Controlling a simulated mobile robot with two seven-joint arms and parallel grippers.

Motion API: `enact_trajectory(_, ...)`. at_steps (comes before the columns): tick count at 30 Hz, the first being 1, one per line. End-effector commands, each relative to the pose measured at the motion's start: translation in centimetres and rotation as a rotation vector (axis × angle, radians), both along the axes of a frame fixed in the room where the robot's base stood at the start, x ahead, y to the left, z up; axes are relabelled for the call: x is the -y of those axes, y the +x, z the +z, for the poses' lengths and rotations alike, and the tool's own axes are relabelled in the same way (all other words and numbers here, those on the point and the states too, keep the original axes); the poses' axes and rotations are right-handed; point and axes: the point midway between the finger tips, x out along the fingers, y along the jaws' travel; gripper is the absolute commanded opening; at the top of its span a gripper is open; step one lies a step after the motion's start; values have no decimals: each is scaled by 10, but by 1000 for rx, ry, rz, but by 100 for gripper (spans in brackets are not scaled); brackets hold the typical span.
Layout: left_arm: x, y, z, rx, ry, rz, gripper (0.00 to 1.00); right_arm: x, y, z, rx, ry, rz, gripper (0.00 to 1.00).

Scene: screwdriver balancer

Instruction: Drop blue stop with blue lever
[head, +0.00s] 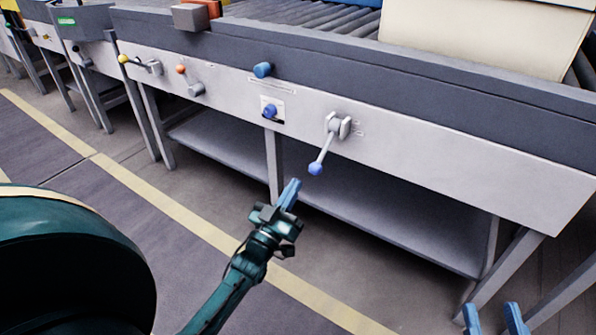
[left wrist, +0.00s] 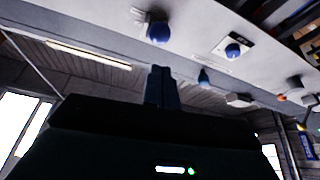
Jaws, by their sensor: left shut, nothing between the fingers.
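The blue lever (head: 321,155) hangs from a grey mount on the front panel of the conveyor. Its shaft slants down and left to a blue ball knob, which also shows in the left wrist view (left wrist: 158,32). My left gripper (head: 293,188) is shut and empty, below and left of the knob and apart from it. Its fingers also show in the left wrist view (left wrist: 162,84). My right gripper (head: 495,318) shows only its two separated blue fingertips at the bottom right. I cannot identify the blue stop with certainty.
An orange lever (head: 188,79) and a yellow lever (head: 138,63) are further left. A cream box (head: 480,38) stands on the rollers. A lower shelf (head: 375,213) runs beneath the panel.

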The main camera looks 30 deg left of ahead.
Motion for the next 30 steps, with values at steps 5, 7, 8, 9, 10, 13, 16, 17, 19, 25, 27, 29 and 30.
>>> enact_trajectory(5,0,-16,-24,0,0,1,0,0,0,1,2,-1,-1,36)
enact_trajectory(7,1,-20,-29,0,-1,2,0,0,0,1,1,-2,-2,36)
enact_trajectory(8,1,-21,-31,2,0,1,0,0,0,1,1,-2,-2,36)
enact_trajectory(9,1,-22,-32,3,-1,1,0,0,0,1,1,-2,-2,36)
enact_trajectory(10,1,-23,-33,3,-1,1,0,0,0,1,1,-2,-2,36)
enact_trajectory(13,1,-24,-34,4,-1,2,0,0,0,1,1,-2,-2,36)
enact_trajectory(16,1,-24,-34,4,-1,2,0,0,0,1,1,-2,-2,36)
enact_trajectory(17,1,-24,-34,4,-1,2,0,0,0,1,1,-2,-2,36)
enact_trajectory(19,1,-24,-34,4,-1,2,0,0,0,1,2,-2,-1,36)
enact_trajectory(25,1,-23,-33,5,-1,2,0,0,0,1,2,-2,-2,36)
enact_trajectory(27,1,-23,-33,5,-1,2,0,1,0,1,3,-1,-2,36)
enact_trajectory(29,1,-23,-33,5,-1,2,0,1,0,2,5,-1,-3,36)
enact_trajectory(30,1,-23,-33,5,-1,2,0,1,0,2,5,-1,-3,36)
